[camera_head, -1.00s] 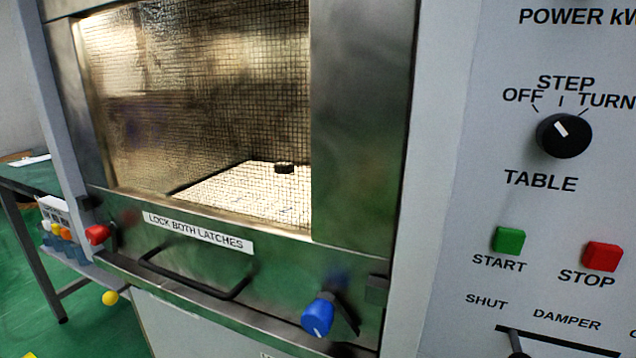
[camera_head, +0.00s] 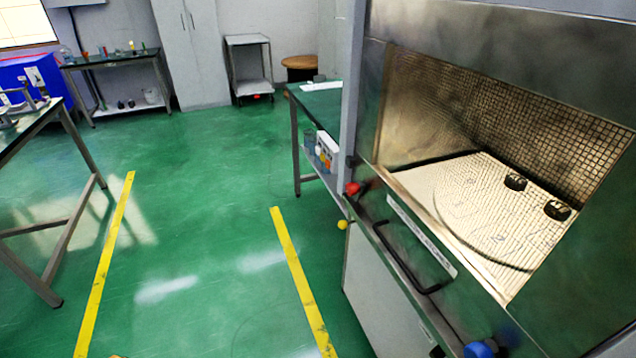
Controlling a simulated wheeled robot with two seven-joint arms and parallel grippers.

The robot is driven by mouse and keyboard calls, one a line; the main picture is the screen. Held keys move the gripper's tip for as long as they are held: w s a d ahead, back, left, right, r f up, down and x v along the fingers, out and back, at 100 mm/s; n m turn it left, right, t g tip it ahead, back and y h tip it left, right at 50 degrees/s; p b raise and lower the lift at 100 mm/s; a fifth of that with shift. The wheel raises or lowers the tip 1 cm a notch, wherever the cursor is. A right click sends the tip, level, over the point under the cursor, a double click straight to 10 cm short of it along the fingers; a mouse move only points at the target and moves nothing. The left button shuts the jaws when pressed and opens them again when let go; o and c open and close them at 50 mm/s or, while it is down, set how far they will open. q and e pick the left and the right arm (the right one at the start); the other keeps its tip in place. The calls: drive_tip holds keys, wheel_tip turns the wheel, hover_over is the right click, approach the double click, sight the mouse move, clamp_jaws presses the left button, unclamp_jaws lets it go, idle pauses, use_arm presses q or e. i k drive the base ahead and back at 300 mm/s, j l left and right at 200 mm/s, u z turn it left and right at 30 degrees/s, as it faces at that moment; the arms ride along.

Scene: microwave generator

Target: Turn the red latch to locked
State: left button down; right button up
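The red latch (camera_head: 353,188) is a small red knob at the left end of the microwave door's lower frame, near the middle of the view. Its dark mount sits just to its right; at this size I cannot tell which way the latch is turned. The blue latch (camera_head: 480,349) shows at the bottom edge, partly cut off. The door (camera_head: 560,300) looks closed, with a black bar handle (camera_head: 400,262) between the two latches.
A yellow ball (camera_head: 342,225) is just below the red latch. A side table (camera_head: 318,87) with a small rack stands behind the cabinet's left side. Green floor (camera_head: 205,250) with yellow lines lies open to the left. Another table (camera_head: 30,125) stands at far left.

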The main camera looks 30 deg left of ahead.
sight(355, 189)
drive_tip(key=k+u, duration=0.1)
drive_tip(key=u, duration=0.65)
